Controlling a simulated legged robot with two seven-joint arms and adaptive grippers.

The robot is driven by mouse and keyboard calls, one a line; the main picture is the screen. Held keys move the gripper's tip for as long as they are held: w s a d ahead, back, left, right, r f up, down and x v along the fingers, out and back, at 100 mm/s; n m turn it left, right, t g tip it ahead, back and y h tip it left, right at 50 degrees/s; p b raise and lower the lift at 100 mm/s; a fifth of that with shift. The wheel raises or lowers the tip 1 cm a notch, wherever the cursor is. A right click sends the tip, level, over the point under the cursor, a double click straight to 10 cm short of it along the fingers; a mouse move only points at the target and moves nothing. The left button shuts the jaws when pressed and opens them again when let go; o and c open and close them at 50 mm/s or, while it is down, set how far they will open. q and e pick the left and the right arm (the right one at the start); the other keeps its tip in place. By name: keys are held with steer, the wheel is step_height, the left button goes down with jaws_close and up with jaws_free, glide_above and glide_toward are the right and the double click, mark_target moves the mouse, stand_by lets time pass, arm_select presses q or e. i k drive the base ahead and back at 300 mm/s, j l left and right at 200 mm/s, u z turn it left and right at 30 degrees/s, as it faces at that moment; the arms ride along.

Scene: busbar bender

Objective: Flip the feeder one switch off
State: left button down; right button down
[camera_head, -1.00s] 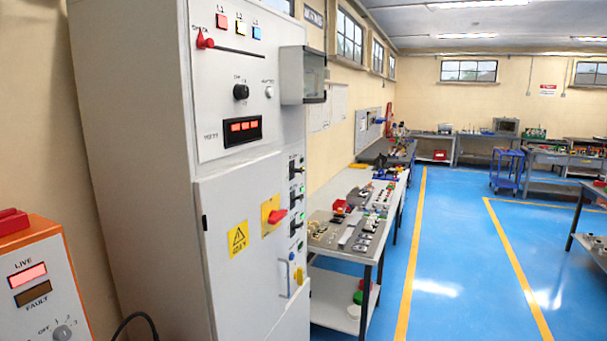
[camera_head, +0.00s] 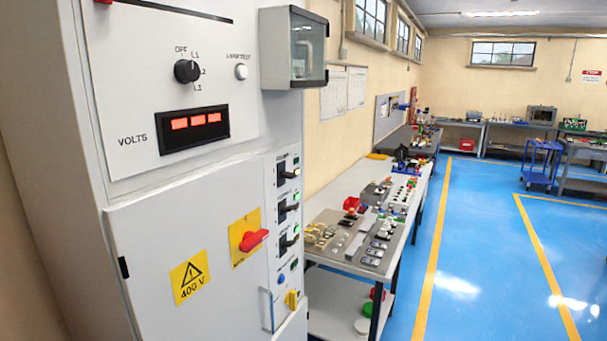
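A tall grey electrical cabinet (camera_head: 150,235) fills the left of the head view. A narrow strip on its right side carries a column of black feeder switches. The top feeder switch (camera_head: 288,172) has a pale lever and a small green light above it. A middle switch (camera_head: 288,210) and a lower switch (camera_head: 288,242) sit below it. The labels are too small to read, and I cannot tell the lever positions for sure. Neither of my grippers is in view.
A red rotary handle (camera_head: 254,240) on a yellow plate sticks out left of the switches. A clear-fronted box (camera_head: 294,48) juts out above them. A workbench (camera_head: 345,262) with parts stands behind the cabinet. The blue floor (camera_head: 480,255) at right is clear.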

mark_target(283, 173)
steer(key=i+l, duration=0.45)
steer(key=i, duration=0.15)
steer(key=i+l+u, duration=0.15)
steer(key=i+l, duration=0.25)
steer(key=i, duration=0.15)
